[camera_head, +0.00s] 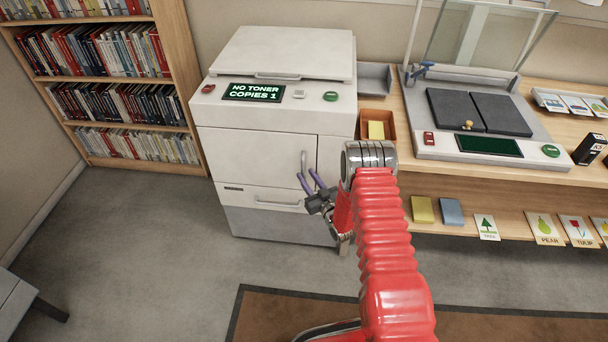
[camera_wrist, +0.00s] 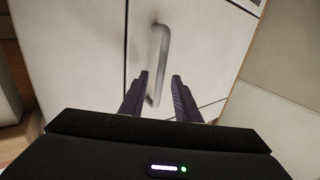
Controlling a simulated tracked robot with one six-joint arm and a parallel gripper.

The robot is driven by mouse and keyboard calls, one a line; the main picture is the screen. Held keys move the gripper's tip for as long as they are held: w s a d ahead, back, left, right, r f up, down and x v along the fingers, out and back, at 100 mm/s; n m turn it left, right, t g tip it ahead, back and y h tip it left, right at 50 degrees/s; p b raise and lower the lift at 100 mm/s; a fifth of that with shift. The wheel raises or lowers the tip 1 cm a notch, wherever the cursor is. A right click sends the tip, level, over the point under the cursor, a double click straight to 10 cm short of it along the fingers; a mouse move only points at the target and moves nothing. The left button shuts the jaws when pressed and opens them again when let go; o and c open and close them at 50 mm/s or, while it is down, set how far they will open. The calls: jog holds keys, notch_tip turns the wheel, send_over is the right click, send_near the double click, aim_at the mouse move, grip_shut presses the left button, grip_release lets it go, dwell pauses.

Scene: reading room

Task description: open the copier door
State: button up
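The white copier (camera_head: 270,120) stands against the back wall, with a display reading "NO TONER COPIES 1". Its front door (camera_head: 255,160) looks shut, with a vertical metal handle (camera_head: 304,163) near the door's right edge. My gripper (camera_head: 306,182) is open just in front of the lower part of the handle. In the wrist view the handle (camera_wrist: 161,60) runs down toward the gap between the two purple fingers of my gripper (camera_wrist: 162,82). Its lower end shows between the fingers, with space on both sides. I cannot tell how deep between them it sits.
Below the door is a drawer with a horizontal handle (camera_head: 278,203). A wooden bench (camera_head: 480,172) with a laminator-like machine (camera_head: 480,115) stands to the right. A bookcase (camera_head: 178,60) is at the left. Grey floor (camera_head: 130,240) is clear in front.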

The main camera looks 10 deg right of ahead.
jog(key=shift+x, duration=1.1)
jog(key=shift+c, duration=0.3)
grip_shut()
jog(key=shift+a, duration=0.1)
